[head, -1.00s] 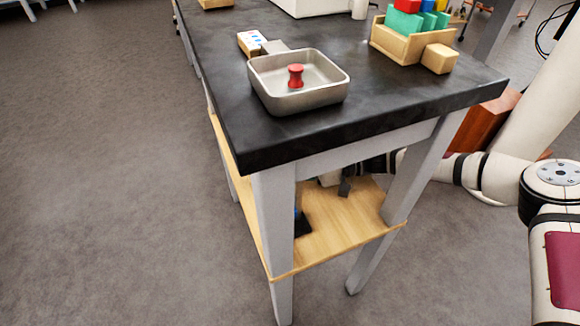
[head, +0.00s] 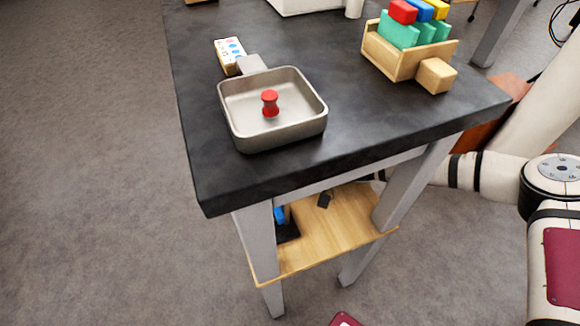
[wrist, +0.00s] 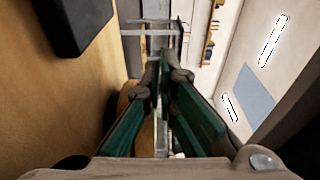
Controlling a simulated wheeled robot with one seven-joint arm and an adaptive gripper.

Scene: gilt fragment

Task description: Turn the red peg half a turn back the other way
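The red peg (head: 270,103) is a small spool-shaped knob with a wide top. It stands upright in the middle of a square metal pan (head: 317,113) on the black tabletop. No mark on the peg shows how it is turned. My gripper (wrist: 160,72) shows only in the wrist view, with dark green pads on both fingers. The pads run close together towards their tips, and whether they touch is unclear. I see no peg between them. The gripper is away from the peg, which is not in the wrist view.
A grey block (head: 251,65) and a white box with coloured dots (head: 230,52) adjoin the pan's back. A wooden holder (head: 392,63) with coloured blocks stands at the right, beside a wooden cube (head: 435,75). A wooden shelf (head: 325,235) lies below the black tabletop (head: 310,165).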

